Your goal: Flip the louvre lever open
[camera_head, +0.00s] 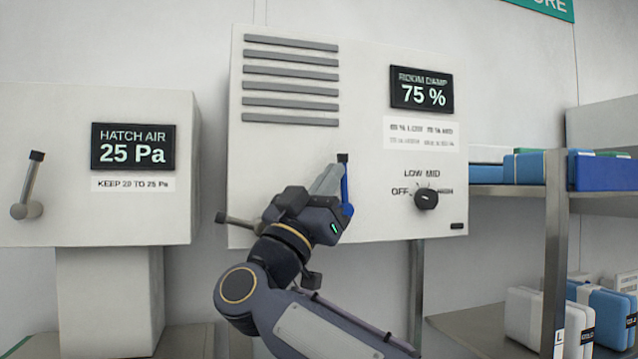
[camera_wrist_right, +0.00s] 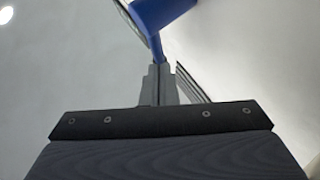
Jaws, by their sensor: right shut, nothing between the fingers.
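The white panel (camera_head: 350,60) has grey louvre slats (camera_head: 290,80) at its upper left. A blue upright bar (camera_head: 347,190) with a dark top stands below and right of the slats. A grey rod with a black tip (camera_head: 222,218) points left from behind my right arm; its other end is hidden. I cannot tell for certain which is the louvre lever. My right gripper (camera_head: 331,175) is shut and empty, right beside the blue bar. The right wrist view shows its closed fingers (camera_wrist_right: 160,85) close to a blue part (camera_wrist_right: 160,12); contact is unclear. My left gripper is out of view.
The panel also has a damp display (camera_head: 422,90) and a black knob (camera_head: 426,197). On the left is a hatch-air box (camera_head: 60,110) with its own black-tipped lever (camera_head: 28,185). Shelves (camera_head: 500,190) with boxes stand on the right. My arm covers the panel's lower left edge.

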